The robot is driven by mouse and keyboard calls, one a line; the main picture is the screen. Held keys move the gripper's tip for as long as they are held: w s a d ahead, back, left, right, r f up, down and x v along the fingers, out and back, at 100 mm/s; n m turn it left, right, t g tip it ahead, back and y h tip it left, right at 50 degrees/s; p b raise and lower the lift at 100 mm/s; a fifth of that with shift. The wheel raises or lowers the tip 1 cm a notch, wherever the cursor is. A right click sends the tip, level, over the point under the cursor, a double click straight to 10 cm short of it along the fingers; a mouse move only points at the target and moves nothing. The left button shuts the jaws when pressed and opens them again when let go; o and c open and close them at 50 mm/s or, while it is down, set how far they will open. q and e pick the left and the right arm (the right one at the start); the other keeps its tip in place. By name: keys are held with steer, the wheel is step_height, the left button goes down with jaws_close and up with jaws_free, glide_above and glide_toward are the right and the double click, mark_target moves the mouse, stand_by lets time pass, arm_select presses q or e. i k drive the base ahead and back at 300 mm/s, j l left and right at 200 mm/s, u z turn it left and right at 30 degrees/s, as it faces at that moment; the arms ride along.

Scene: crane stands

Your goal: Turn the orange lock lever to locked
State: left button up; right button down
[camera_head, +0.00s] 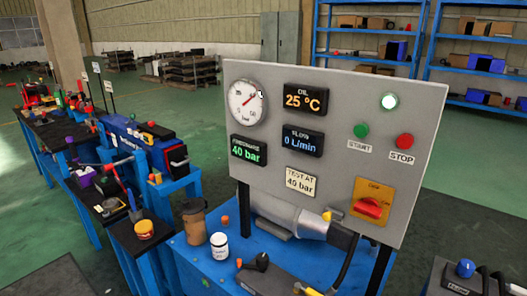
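I cannot make out for certain an orange lock lever in this view. On the grey control panel (330,100), a red rotary knob (369,208) sits on an orange plate (378,190) at the lower right; its small lettering is too blurred to read fully. Small orange pieces show on the blue bench below, one beside the white jar (219,246) and one at a dark handled part (255,263). A yellow-orange piece (305,288) lies at the bottom edge, partly cut off. Neither of my grippers is in view.
The panel has a dial gauge (247,102), lit displays, a green button (361,130) and a red button (404,141). A grey cylinder (280,208) and a black hose (346,262) lie below it. A brown cup (193,222) stands left. Blue benches with tools extend left.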

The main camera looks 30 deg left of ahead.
mark_target(239, 265)
steer(key=u, duration=1.2)
